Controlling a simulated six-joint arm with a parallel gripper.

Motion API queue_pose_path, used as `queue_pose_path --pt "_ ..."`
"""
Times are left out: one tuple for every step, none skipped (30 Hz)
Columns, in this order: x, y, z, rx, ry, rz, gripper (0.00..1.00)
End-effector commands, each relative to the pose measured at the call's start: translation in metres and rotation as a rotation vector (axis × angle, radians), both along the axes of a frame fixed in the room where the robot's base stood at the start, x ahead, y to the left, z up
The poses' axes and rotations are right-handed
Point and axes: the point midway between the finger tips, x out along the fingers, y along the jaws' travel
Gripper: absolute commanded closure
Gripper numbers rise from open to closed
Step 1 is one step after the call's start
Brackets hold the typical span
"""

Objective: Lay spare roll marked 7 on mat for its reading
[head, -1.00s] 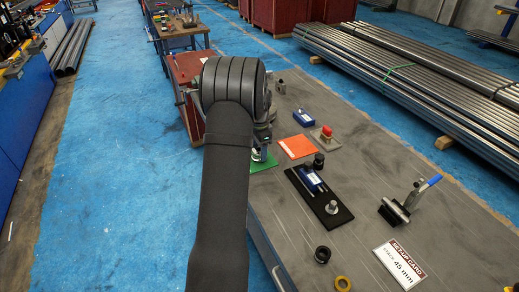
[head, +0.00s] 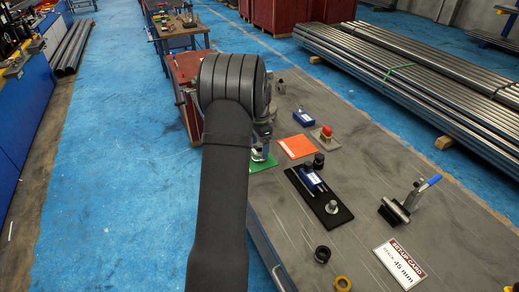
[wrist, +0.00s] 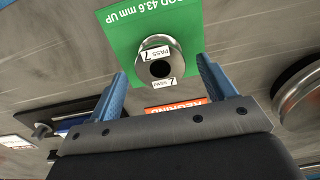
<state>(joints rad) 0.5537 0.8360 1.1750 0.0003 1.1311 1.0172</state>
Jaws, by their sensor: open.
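The spare roll marked PASS 7 (wrist: 146,55) is a metal ring with white labels and a dark bore. It sits on the green mat (wrist: 118,38), which has white text ending "43.6 mm UP". My gripper (wrist: 162,72) is open, its two blue fingers on either side of the roll with a visible gap at each side. In the head view, the green mat (head: 266,166) is partly hidden behind my arm, and my gripper (head: 259,150) is just above it; the roll is hard to make out there.
An orange regrind mat (head: 297,147) lies beside the green one.

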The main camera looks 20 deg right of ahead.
Motion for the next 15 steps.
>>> queue_pose_path --pt "0.001 -0.001 0.013 -0.003 -0.004 0.000 0.24" --pt "0.001 -0.001 0.020 -0.003 -0.005 0.000 0.24" --pt "0.001 0.000 0.029 -0.002 -0.004 0.000 0.24" --pt "0.001 0.000 0.036 -0.003 -0.005 0.000 0.24" --pt "0.001 0.000 0.042 -0.002 -0.004 0.000 0.24" --pt "0.001 -0.001 0.051 -0.003 -0.004 0.000 0.24" --pt "0.001 0.000 0.057 -0.002 -0.004 0.000 0.24" --pt "0.001 0.000 0.063 -0.002 -0.004 0.000 0.24" --pt "0.001 0.000 0.070 -0.002 -0.004 0.000 0.24" --pt "0.001 0.000 0.075 -0.002 -0.003 0.000 0.24" --pt "0.001 0.000 0.080 -0.002 -0.003 0.000 0.24" --pt "0.001 0.000 0.085 -0.001 -0.002 0.000 0.24" --pt "0.000 0.000 0.088 -0.001 -0.001 0.000 0.24" --pt "0.000 0.000 0.091 -0.001 -0.001 0.000 0.24" --pt "0.000 0.000 0.094 -0.001 -0.002 0.000 0.24"
